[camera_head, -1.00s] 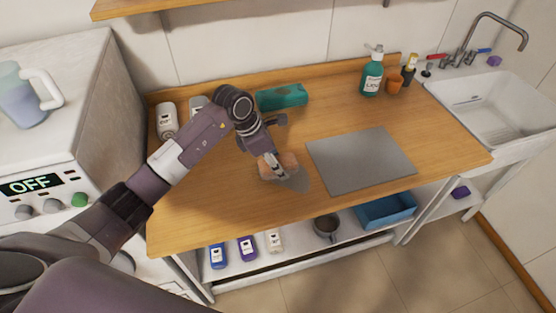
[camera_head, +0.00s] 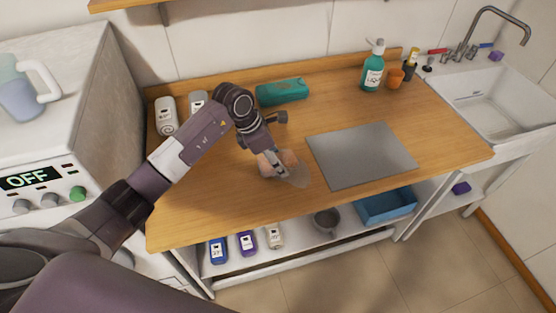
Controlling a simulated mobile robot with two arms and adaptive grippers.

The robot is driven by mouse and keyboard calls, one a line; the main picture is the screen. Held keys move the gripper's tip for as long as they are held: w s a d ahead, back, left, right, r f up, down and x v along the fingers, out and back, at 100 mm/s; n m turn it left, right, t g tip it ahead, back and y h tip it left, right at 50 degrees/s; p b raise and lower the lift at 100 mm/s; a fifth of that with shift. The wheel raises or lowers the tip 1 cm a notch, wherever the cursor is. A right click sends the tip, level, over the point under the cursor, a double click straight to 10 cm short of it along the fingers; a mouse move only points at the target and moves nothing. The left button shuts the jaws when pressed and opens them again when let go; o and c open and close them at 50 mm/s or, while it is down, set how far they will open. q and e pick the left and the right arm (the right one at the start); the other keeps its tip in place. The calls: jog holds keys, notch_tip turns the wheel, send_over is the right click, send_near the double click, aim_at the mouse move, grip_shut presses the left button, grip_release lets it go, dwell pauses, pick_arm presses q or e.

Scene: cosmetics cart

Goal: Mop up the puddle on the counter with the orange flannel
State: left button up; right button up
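The orange flannel (camera_head: 266,167) lies bunched on the wooden counter (camera_head: 215,205), left of the grey board. My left gripper (camera_head: 280,169) points down into it and appears shut on it, its fingers partly covering the cloth. The puddle (camera_head: 298,176) is a faint, see-through patch on the counter. It shows just right of the fingers, touching the flannel's edge. Any part of it under the cloth is hidden. My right gripper is not in view.
A flat grey board (camera_head: 360,155) lies close to the right of the puddle. The counter's front left is clear.

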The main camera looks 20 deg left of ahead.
aim_at(294, 155)
pick_arm(q)
jog(key=shift+f+b, duration=0.4)
jog(key=shift+f, duration=0.05)
dwell(0.3)
jog(key=shift+w+d+b, duration=0.4)
jog(key=shift+w+d, duration=0.05)
jog(key=shift+d, duration=0.2)
jog(key=shift+w+d+b, duration=0.4)
jog(key=shift+w+d, duration=0.05)
jog(key=shift+d, duration=0.2)
jog(key=shift+w+d+f+b, duration=0.1)
jog(key=shift+w+d+b, duration=0.55)
jog(key=shift+d+b, duration=0.25)
jog(key=shift+w+d, duration=0.2)
jog(key=shift+d, duration=0.1)
jog(key=shift+s+a, duration=0.6)
jog(key=shift+a, duration=0.25)
jog(key=shift+s+a, duration=0.6)
jog(key=shift+a, duration=0.3)
jog(key=shift+s+a, duration=0.6)
jog(key=shift+a, duration=0.25)
jog(key=shift+w+r+p, duration=0.1)
jog(key=shift+r+p, duration=0.4)
jog(key=shift+r, duration=0.4)
jog(key=shift+d+r+p, duration=0.15)
jog(key=shift+r+p, duration=0.7)
jog(key=shift+r, duration=0.9)
jog(key=shift+d+r+p, duration=0.15)
jog(key=shift+r+p, duration=0.7)
jog(key=shift+r, duration=0.9)
